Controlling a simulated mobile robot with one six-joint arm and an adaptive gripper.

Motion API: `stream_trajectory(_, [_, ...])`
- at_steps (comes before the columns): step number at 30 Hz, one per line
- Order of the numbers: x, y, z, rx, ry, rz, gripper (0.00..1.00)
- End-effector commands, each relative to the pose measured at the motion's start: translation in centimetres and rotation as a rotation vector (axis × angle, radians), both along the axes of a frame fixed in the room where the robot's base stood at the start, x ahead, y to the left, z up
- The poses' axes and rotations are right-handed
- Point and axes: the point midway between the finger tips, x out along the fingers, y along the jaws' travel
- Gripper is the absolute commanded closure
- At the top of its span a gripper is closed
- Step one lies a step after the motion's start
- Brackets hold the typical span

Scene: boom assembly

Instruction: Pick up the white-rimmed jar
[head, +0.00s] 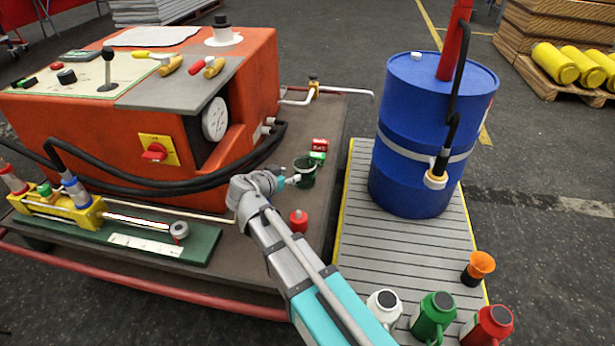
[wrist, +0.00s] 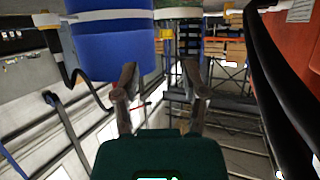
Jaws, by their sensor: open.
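The orange machine (head: 255,75) with black hoses is left. The blue drum (head: 415,120) stands right on a slatted platform (head: 375,250), with several containers in front.

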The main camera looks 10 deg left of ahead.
Motion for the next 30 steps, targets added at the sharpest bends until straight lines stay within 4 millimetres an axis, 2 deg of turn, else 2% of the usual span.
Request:
stream_trajectory(16, [6.1, -2.0, -2.9, 0.0, 0.0, -0.001, 0.44])
stream_trajectory(21, [6.9, -2.4, -3.1, 0.0, 0.0, -0.001, 0.44])
stream_trajectory(30, [6.9, -2.4, -3.0, 0.0, 0.0, 0.0, 0.44])
